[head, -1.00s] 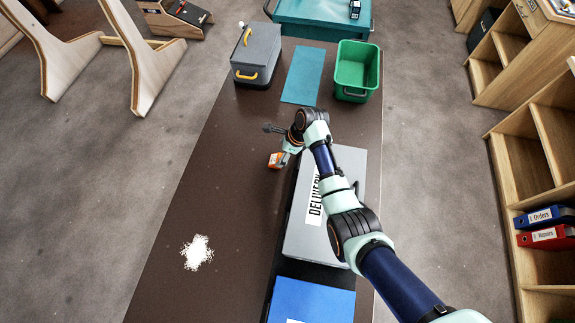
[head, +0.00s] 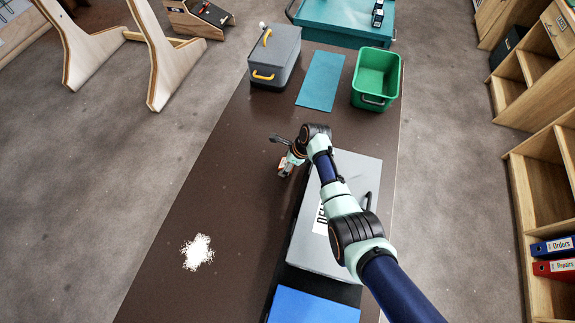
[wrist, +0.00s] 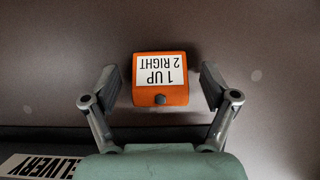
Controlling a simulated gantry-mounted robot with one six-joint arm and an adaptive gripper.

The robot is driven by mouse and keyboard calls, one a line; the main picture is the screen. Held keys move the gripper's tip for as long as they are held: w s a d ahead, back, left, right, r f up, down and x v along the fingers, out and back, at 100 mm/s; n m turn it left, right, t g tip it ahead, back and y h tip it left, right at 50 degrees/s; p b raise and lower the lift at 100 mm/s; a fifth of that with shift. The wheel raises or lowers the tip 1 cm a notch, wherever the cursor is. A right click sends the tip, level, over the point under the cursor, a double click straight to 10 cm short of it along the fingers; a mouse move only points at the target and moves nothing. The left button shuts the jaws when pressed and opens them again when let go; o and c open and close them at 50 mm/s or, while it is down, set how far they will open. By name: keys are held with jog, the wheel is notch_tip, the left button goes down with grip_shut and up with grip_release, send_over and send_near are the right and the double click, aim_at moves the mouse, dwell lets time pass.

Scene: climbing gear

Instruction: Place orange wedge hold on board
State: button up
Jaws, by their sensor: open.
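My gripper is open. In the head view the gripper (head: 282,156) is low over the brown table, left of the delivery box, and the hold (head: 285,167) is partly hidden beneath it. I cannot pick out a board for the hold in these views.
A grey delivery box (head: 355,172) lies beside the hold, under my arm. A blue box (head: 312,306) is nearer. A grey case (head: 275,58), teal mat (head: 320,80) and green bin (head: 362,98) stand at the far end. White powder (head: 197,252) lies on open table (head: 215,185).

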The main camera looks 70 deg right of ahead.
jog(key=shift+r, duration=0.1)
jog(key=c, duration=1.4)
